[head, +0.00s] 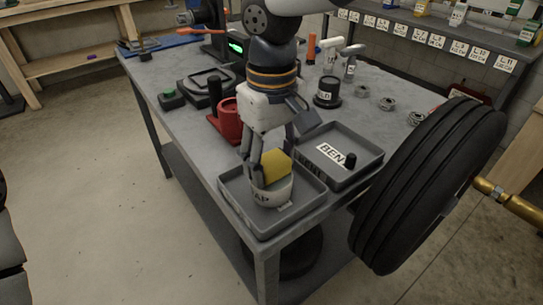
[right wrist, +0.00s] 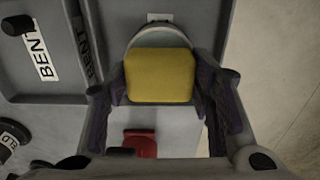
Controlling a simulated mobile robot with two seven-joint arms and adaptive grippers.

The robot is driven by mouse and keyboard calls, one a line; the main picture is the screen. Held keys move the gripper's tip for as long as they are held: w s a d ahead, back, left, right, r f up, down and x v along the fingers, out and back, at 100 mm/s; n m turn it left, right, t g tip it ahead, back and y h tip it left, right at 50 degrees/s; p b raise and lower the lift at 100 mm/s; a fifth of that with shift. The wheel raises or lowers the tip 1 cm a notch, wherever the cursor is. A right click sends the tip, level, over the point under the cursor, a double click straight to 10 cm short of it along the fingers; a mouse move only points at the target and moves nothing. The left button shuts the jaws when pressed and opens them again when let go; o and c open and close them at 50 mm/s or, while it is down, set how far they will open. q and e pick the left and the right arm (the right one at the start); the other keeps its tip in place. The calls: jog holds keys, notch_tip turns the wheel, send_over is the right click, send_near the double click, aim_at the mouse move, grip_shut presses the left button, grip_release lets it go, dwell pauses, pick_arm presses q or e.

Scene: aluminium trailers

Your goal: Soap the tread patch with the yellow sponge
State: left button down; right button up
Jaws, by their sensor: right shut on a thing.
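The yellow sponge (head: 277,163) is between the fingers of my right gripper (head: 267,172), which points down and is shut on it. The sponge also shows in the right wrist view (right wrist: 160,76), with a finger on each side. It is at the mouth of a round white pot (head: 272,195) with partly hidden lettering; I cannot tell how deep it sits or whether it touches the inside. A large black tyre (head: 425,190) with grooved tread stands upright at the table's right edge. I cannot make out a separate tread patch on it. My left gripper is not in view.
The pot stands in a grey tray (head: 232,202) at the table's front corner. Beside it is a tray (head: 364,178) labelled BENT. A brass-coloured shaft (head: 497,193) shows beside the tyre.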

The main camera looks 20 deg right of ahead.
aim_at(271, 159)
jog(key=shift+f, duration=0.55)
dwell(1.6)
jog(key=shift+r, duration=3.6)
